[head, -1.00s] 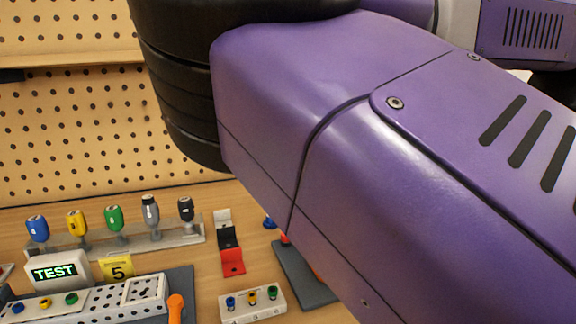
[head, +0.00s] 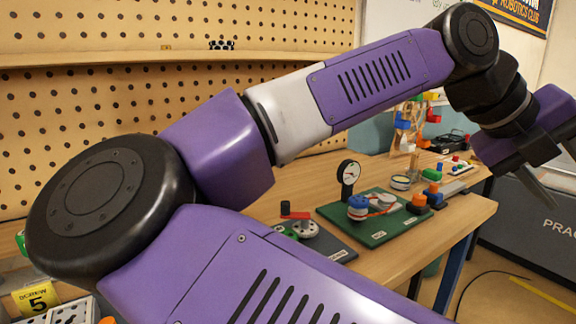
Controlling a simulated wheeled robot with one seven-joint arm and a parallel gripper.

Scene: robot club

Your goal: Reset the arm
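My purple arm with black joints stretches across the head view from the lower left to the upper right. My gripper (head: 556,172) is at the right edge, past the right end of the workbench, in the air. A grey finger points down and right, and part of the gripper is cut off by the picture edge. I cannot tell how far apart the fingers are or whether anything is between them.
The wooden workbench (head: 440,222) holds a green board (head: 388,232) with a gauge (head: 347,175) and coloured knobs. A grey board (head: 335,247) with a red lever lies beside it. A yellow "5" card (head: 38,297) is at lower left. A pegboard (head: 60,120) with a shelf stands behind. A dark case (head: 535,235) is at right.

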